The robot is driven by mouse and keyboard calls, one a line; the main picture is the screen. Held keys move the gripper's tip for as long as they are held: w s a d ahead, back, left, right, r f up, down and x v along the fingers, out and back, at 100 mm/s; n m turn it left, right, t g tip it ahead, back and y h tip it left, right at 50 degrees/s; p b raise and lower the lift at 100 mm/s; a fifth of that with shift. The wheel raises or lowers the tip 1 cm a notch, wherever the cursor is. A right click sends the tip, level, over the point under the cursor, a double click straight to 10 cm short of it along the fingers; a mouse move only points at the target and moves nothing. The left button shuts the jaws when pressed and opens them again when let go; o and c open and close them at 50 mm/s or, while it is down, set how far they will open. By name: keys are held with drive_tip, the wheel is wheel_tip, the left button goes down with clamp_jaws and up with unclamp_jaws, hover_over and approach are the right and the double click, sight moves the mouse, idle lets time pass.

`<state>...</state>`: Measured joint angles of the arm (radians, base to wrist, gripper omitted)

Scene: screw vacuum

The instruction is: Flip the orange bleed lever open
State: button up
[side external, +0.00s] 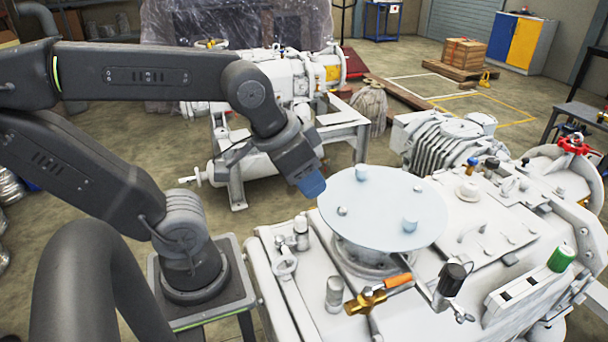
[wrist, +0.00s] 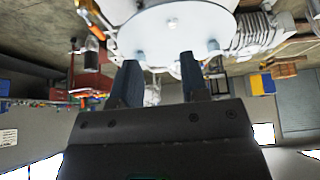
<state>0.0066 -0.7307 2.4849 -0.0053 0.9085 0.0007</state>
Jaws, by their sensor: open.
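The orange bleed lever (side external: 398,281) sits on a brass valve (side external: 364,301) at the front edge of the white pump housing, just below the pale disc (side external: 385,215). The lever points to the right and slightly up from the valve body. My gripper (side external: 312,187) is at the disc's upper left rim, well above and left of the lever, and touches neither lever nor valve. In the wrist view, the two blue fingers (wrist: 158,80) are apart with nothing between them.
A black-capped fitting (side external: 453,279) stands right of the lever. A grey cylindrical fitting (side external: 334,294) stands left of the valve. The disc has several short pegs and overhangs the area behind the lever. A green-capped cylinder (side external: 561,258) is farther right. Open space lies above the front edge.

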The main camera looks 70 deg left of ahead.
drive_tip(key=w, duration=0.1)
drive_tip(key=m+g+h, duration=0.2)
drive_tip(key=m+g, duration=0.2)
drive_tip(key=g, duration=0.2)
approach(397, 279)
drive_tip(key=f, duration=0.2)
drive_tip(key=d+f, duration=0.1)
drive_tip(key=f, duration=0.1)
drive_tip(key=d+f, duration=0.1)
drive_tip(key=f, duration=0.1)
drive_tip(key=shift+s+d+f, duration=0.1)
drive_tip(key=shift+s+f, duration=0.15)
wheel_tip(397, 279, down, 2)
drive_tip(key=shift+s+f+n, duration=0.1)
drive_tip(key=shift+f+n, duration=0.05)
drive_tip(key=shift+n, duration=0.35)
drive_tip(key=shift+a+n, duration=0.35)
drive_tip(key=shift+n, duration=0.25)
wheel_tip(397, 279, up, 14)
drive_tip(key=w+a+m, duration=0.1)
drive_tip(key=a+m, duration=0.1)
drive_tip(key=s+a+f+n+t+y, duration=0.1)
drive_tip(key=s+a+n+t+y, duration=0.1)
drive_tip(key=s+a+t, duration=0.4)
drive_tip(key=shift+s+a+f+n, duration=0.15)
drive_tip(key=shift+s+a+n, duration=0.75)
drive_tip(key=shift+s+a, duration=1.95)
drive_tip(key=shift+w+a, duration=0.15)
drive_tip(key=shift+w, duration=0.15)
